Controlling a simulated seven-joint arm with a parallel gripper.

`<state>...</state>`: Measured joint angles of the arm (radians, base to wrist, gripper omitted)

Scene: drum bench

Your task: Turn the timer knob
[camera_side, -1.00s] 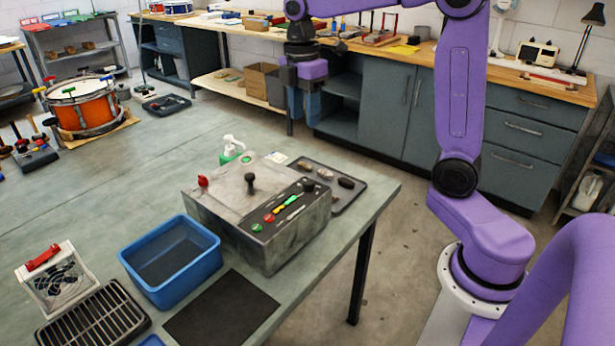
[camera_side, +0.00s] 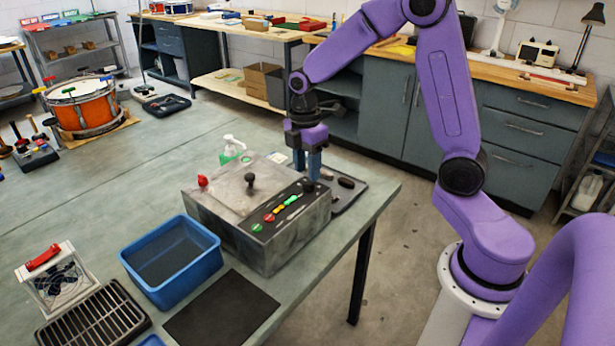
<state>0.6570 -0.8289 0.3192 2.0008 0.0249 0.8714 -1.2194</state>
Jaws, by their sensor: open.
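A grey metal machine box (camera_side: 225,225) stands on the bench, with a black control panel (camera_side: 285,212) along its right side. A small black knob (camera_side: 308,186) is at the panel's far end; I take it for the timer knob. My gripper (camera_side: 307,174) points down at that knob, with its blue fingers apart and open. The fingers partly hide the knob, and I cannot tell whether they touch it. A taller black knob (camera_side: 250,182) stands on the lid, and a red knob (camera_side: 202,181) is at the left corner.
A dark tray (camera_side: 347,192) with small items lies behind the panel end, close to my gripper. A green-and-white pump bottle (camera_side: 229,150) stands behind the box. A blue bin (camera_side: 172,262) stands in front at left.

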